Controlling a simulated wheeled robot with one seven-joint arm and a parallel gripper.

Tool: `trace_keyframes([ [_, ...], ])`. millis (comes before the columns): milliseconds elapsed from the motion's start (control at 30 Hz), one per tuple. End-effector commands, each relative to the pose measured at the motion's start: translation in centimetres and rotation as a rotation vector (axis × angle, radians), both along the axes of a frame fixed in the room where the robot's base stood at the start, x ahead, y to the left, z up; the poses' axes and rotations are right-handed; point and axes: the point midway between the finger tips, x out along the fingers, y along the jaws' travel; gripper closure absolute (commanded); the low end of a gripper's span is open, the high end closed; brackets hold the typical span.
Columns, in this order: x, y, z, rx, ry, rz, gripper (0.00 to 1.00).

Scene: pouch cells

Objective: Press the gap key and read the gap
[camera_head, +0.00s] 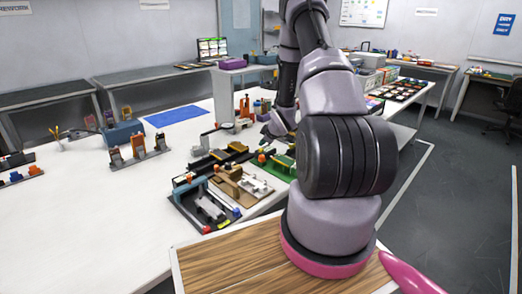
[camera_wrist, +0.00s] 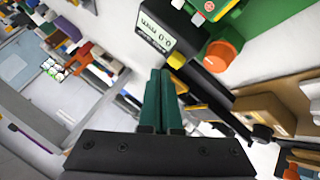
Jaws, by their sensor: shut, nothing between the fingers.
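In the wrist view my gripper (camera_wrist: 161,74) has its two green fingers together, with nothing between them. Beyond the fingertips is a black gauge with a pale display (camera_wrist: 156,33). The display is upside down in this view and appears to read 0.0 mm. A small yellow key (camera_wrist: 176,61) sits on the black body just beside the fingertips; I cannot tell whether they touch it, or whether it is the gap key. In the head view my gripper is at the bench fixtures, and its fingertips are too small and hidden to make out.
An orange knob (camera_wrist: 225,52) and a green block (camera_wrist: 238,20) stand close right of the fingers. In the head view, low fixtures (camera_head: 212,206) crowd the white bench (camera_head: 90,225) near my arm. A blue mat (camera_head: 174,116) lies farther back. The bench's left front is clear.

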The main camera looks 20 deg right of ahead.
Motion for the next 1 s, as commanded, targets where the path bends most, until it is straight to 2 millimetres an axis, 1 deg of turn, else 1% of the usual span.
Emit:
trace_keyframes([
  [367,0.0,0.0,0.3,0.001,0.000,-0.001,1.00],
  [467,0.0,0.0,1.0,0.001,0.000,-0.001,1.00],
  [800,0.0,0.0,4.4,0.000,-0.002,-0.001,1.00],
  [1000,0.0,0.0,5.2,0.001,0.000,-0.001,1.00],
])
